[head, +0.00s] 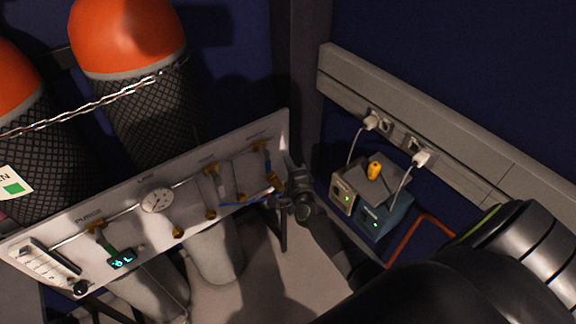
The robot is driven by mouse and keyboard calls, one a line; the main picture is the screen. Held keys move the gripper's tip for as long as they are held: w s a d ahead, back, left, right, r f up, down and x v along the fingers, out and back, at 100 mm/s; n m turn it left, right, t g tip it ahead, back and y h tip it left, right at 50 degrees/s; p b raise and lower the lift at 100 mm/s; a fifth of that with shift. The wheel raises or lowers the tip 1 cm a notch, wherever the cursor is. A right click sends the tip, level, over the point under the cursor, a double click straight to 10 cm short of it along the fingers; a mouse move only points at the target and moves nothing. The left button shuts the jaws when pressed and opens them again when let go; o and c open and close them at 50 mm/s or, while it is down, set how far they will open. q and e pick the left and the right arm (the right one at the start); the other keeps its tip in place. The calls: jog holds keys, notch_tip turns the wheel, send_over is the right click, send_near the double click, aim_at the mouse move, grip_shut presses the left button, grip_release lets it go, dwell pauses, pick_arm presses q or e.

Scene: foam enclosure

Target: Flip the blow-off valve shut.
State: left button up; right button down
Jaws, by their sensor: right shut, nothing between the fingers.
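A pale valve panel (135,226) crosses the left half of the head view, tilted up to the right. It carries a row of brass valves with levers. The rightmost valve (259,146) has a dark lever hanging down from it, close to the panel's right end. A middle valve (210,169) has a grey-blue lever, and the left valve (96,226) a green one. The labels are too small to read surely, so I cannot confirm which is the blow-off valve. My right gripper (291,178) is shut and empty beside the panel's right end; contact with the lever is unclear. My left gripper is out of view.
A round gauge (156,200) and a flow meter (45,264) sit on the panel. Orange-topped cylinders (128,38) stand behind it, with a chain (90,107) across. Small boxes (372,205) with plugged cables stand at the right, below a grey wall trunking (445,150).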

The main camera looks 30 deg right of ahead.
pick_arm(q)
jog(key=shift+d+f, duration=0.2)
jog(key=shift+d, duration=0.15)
pick_arm(e)
jog(key=v, duration=0.9)
jog(key=shift+s+a, duration=0.35)
jog(key=shift+f, duration=0.1)
jog(key=s+a+f+n+g+y, duration=0.15)
jog(key=s+f+n+g, duration=0.4)
jog(key=f, duration=0.75)
jog(key=s+f+n+g+y, duration=0.2)
jog(key=s+f+n, duration=0.5)
jog(key=s+f, duration=0.55)
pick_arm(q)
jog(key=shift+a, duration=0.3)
pick_arm(e)
jog(key=s+f+n+g, duration=0.4)
jog(key=s+f, duration=0.2)
jog(key=s, duration=0.6)
jog(key=s+f+n+g, duration=0.4)
jog(key=s+f, duration=0.3)
jog(key=s, duration=0.6)
